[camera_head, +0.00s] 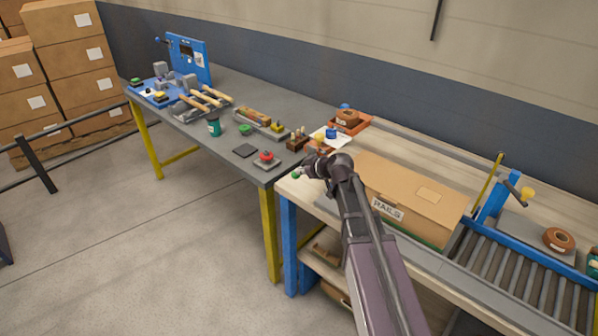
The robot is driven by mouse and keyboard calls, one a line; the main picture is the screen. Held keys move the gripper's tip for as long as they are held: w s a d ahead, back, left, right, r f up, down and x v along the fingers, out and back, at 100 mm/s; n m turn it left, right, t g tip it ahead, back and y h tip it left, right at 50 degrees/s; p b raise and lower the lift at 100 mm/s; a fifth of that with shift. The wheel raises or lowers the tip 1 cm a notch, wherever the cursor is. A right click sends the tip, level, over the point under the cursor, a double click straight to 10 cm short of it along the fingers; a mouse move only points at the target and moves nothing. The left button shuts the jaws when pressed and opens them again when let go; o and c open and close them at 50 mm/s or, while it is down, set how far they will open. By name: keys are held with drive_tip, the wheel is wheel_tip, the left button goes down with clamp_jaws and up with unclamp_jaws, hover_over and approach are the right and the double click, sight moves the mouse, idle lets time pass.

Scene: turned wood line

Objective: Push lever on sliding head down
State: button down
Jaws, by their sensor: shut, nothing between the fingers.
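My gripper (311,167) is shut and empty, at the far end of my arm, over the left end of the light wooden bench. It is small and dark here, and its fingertips are hard to make out. The lever slants and is well apart from my gripper. A blue machine with an upright panel (189,58) and a small blue-tipped rod stands on the far left bench. I cannot tell for sure which one is the sliding head.
A large cardboard box marked RAILS (412,198) lies between my gripper and the blue upright. An orange tray (352,128) sits behind my gripper. A red button (266,157) and several small parts lie on the grey bench (215,150). A tape roll (559,239) lies beyond the rollers.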

drive_tip(key=shift+d+r+p, duration=0.1)
drive_tip(key=shift+r+p, duration=0.2)
drive_tip(key=shift+r, duration=0.1)
idle(0.3)
drive_tip(key=p+v, duration=0.7)
drive_tip(key=v, duration=0.7)
drive_tip(key=shift+s+a+p, duration=0.35)
drive_tip(key=shift+s+p, duration=0.05)
drive_tip(key=shift+f, duration=0.15)
